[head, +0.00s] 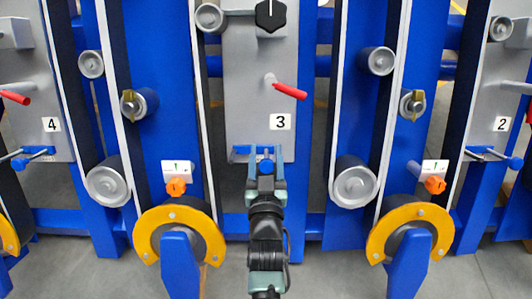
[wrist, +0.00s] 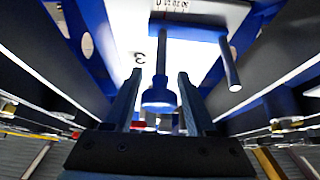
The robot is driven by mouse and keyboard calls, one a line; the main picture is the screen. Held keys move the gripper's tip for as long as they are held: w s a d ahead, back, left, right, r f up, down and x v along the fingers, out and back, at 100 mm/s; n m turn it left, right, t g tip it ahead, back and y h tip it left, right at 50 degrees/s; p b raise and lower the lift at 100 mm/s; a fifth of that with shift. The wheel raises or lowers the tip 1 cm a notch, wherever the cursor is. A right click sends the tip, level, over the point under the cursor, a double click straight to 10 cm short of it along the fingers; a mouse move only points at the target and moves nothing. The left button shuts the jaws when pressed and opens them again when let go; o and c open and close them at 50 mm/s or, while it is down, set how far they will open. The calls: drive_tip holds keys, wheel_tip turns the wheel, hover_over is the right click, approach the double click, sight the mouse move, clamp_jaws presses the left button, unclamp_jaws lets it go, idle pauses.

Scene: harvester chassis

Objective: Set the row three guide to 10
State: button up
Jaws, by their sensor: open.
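The row three panel (head: 250,60) is a grey plate with a "3" label (head: 280,122). Its blue guide (head: 241,151) sits at the lower edge, partly hidden by my gripper (head: 265,160). A small printed scale (wrist: 172,4) shows at the top edge, too small to read surely. My gripper (wrist: 160,78) is open, its fingers either side of the stem, with visible gaps.
A red-handled lever (head: 290,91) and black knob (head: 270,15) stick out above the guide. Yellow-rimmed wheels (head: 180,209) (head: 383,243) stand low on both sides. Rollers, belts and orange clips (head: 176,187) flank the panel. Similar panels four (head: 51,124) and two (head: 502,124) lie left and right.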

drive_tip(key=shift+o, duration=0.6)
drive_tip(key=s+p, duration=0.6)
drive_tip(key=s, duration=0.7)
